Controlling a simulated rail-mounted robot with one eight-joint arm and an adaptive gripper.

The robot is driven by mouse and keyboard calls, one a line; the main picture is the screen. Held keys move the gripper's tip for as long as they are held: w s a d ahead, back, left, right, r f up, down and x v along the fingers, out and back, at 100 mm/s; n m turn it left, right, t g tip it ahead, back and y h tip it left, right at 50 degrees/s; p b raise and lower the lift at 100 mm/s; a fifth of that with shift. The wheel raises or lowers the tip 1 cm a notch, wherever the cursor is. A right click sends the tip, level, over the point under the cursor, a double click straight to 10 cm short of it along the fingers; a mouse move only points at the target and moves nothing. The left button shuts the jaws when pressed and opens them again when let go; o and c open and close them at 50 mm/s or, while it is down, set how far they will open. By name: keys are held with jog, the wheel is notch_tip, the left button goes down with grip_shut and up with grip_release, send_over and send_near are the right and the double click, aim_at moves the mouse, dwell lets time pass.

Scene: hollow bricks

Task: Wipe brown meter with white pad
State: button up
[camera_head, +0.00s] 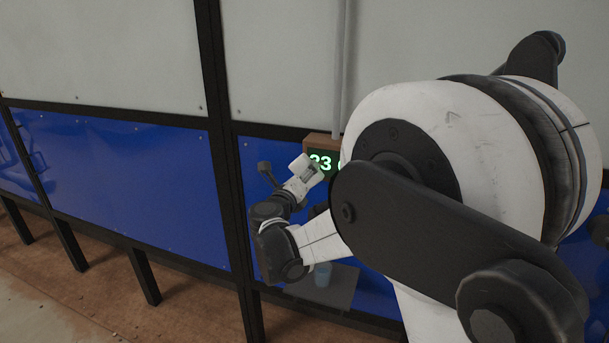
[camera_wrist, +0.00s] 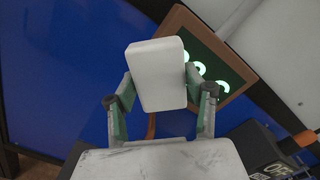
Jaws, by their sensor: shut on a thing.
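The brown meter (camera_head: 324,140) is a box fixed on the wall, with a dark face and glowing green-white digits. In the head view "33" reads on it, and my arm hides its right part. In the wrist view the brown meter (camera_wrist: 236,92) is tilted, behind and right of the pad. The white pad (camera_wrist: 157,74) is a rounded block held between the fingers of my gripper (camera_wrist: 158,88). The pad (camera_head: 305,167) overlaps the meter's lower left in the head view. I cannot tell whether pad and meter touch. My gripper (camera_head: 300,185) is shut on the pad.
A grey pipe (camera_head: 341,60) runs down the wall to the meter. A dark box (camera_wrist: 258,150) is at the lower right in the wrist view. Blue panels (camera_head: 120,175) have dark frame posts.

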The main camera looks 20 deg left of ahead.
jog(key=shift+w, duration=0.9)
jog(key=shift+d, duration=0.1)
jog(key=shift+s+d+b, duration=0.15)
jog(key=shift+d+b, duration=0.9)
jog(key=shift+d, duration=0.95)
jog(key=shift+f+b, duration=0.1)
jog(key=shift+b, duration=0.25)
jog(key=shift+a, duration=0.1)
jog(key=shift+w+a+r+b, duration=0.15)
jog(key=shift+a+b, duration=0.15)
jog(key=shift+a, duration=0.7)
jog(key=shift+w+a+r+b, duration=0.1)
jog(key=shift+a+b, duration=0.15)
jog(key=shift+a, duration=0.7)
